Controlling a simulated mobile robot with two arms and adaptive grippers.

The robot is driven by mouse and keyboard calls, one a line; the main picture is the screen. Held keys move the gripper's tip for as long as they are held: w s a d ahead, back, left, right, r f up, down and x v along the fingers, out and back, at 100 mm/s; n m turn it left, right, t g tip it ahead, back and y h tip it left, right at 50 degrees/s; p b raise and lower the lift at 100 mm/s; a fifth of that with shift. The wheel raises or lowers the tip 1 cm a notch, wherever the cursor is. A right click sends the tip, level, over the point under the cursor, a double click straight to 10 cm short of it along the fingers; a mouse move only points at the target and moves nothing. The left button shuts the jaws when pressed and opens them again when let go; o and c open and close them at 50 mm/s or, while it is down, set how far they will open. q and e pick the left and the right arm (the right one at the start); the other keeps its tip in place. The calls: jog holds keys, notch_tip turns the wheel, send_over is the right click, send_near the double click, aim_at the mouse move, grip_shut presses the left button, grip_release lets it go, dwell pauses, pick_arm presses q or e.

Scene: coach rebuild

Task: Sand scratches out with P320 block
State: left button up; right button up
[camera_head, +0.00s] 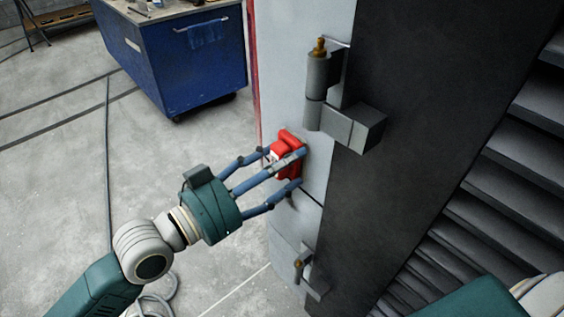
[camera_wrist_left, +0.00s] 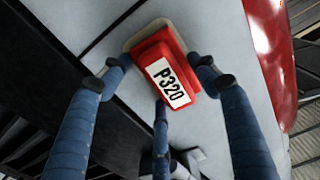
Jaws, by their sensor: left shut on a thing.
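The P320 block (camera_head: 291,142) is red with a white label reading P320, and it also shows in the left wrist view (camera_wrist_left: 153,52). My left gripper (camera_head: 284,165) is shut on the block, its blue fingers around its sides. The block is at the pale grey panel (camera_head: 301,75), its face toward the panel; it looks to be against the surface, though the contact is hidden. No scratches can be made out clearly; a darkish mark shows near the lower finger. My right gripper is not in view.
A large hinge (camera_head: 321,88) stands out from the panel above right of the block, and a lower hinge (camera_head: 306,280) sits below. Dark slatted louvres (camera_head: 500,178) fill the right. A blue cart (camera_head: 186,75) stands behind left. Grey floor at left is mostly free, with a hose (camera_head: 168,287).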

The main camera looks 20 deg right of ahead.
pick_arm(q)
notch_tip(320, 180, down, 6)
jog(key=b, duration=0.4)
dwell(0.3)
jog(key=shift+a, duration=0.1)
jog(key=shift+b+v, duration=1.2)
jog(key=shift+v, duration=1.75)
jog(key=shift+a, duration=0.1)
